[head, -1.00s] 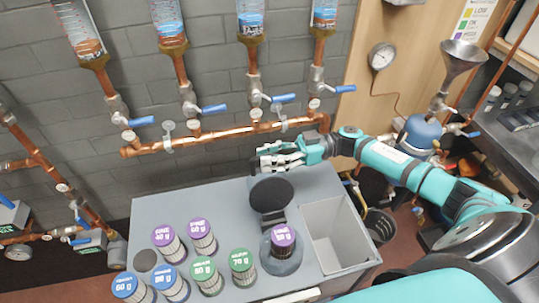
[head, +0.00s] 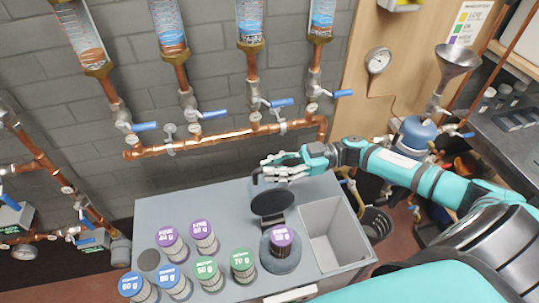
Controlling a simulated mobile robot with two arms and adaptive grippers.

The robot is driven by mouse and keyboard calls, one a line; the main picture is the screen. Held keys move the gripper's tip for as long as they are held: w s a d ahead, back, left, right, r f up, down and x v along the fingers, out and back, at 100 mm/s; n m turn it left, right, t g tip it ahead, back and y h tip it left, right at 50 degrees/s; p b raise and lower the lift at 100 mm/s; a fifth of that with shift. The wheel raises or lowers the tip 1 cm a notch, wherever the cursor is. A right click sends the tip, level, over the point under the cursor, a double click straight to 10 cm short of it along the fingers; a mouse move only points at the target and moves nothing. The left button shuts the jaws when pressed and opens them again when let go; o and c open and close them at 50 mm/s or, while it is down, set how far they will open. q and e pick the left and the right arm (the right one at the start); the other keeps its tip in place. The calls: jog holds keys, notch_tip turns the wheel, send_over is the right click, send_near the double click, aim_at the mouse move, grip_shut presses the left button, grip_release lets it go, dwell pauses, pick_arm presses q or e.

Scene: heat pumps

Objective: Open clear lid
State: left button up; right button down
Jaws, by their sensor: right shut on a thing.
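A dark-looking round lid (head: 272,202) stands tilted up at the back of a round holder (head: 282,262) on the grey bench top. It is probably the clear lid, but I cannot see through it well. A purple-topped canister (head: 281,237) stands in the holder in front of it. My right gripper (head: 264,172) is just above and behind the lid's upper edge, shut on a small dark hooked piece that looks like part of the lid. The exact contact is too small to make out. My left gripper is not in view.
Several canisters with purple, blue and green tops, one a green-topped canister (head: 242,262), stand left of the holder. An open grey bin (head: 334,232) is sunk into the bench at right. A copper pipe (head: 225,136) with blue valve handles runs along the wall behind the gripper.

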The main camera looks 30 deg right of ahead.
jog(key=c, duration=1.3)
grip_release()
jog(key=shift+s, duration=0.1)
jog(key=shift+d, duration=0.1)
jog(key=v, duration=1.2)
